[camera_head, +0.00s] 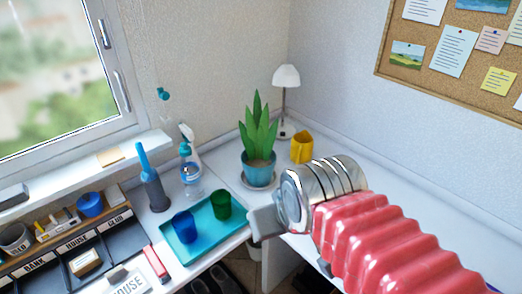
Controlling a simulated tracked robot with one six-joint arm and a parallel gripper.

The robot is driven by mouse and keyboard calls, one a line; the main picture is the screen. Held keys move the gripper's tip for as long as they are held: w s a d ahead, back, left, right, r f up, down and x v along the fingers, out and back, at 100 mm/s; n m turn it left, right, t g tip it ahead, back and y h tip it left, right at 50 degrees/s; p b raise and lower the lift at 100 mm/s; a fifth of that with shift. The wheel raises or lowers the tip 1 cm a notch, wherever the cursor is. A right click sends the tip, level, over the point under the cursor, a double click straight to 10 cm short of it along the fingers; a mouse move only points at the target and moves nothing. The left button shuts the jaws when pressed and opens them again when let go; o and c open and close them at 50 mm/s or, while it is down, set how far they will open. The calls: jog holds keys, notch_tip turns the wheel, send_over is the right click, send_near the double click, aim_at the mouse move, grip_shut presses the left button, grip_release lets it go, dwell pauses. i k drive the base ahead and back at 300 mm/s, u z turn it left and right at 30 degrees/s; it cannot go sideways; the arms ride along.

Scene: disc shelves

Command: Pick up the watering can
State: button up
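No object in view is plainly recognisable as a watering can. A small yellow vessel (301,148) stands on the white desk at the back, near the lamp, but its shape is too small and partly covered to tell whether it is the can. My gripper (261,230) is at the end of my pink ribbed arm, in front of the potted plant and to the right of the teal tray. Its grey finger part shows beside the metal wrist, and I see nothing held in it. Whether the fingers are open or shut is not clear from this side.
A plant in a blue pot (257,172) stands in the corner beside a white lamp (286,90). The teal tray (190,248) holds blue and green cups. A black sorter (70,262) is at left.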

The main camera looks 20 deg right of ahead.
aim_at(302, 145)
jog(key=k, duration=1.35)
jog(key=u, duration=0.4)
jog(key=i, duration=1.75)
jog(key=u, duration=0.15)
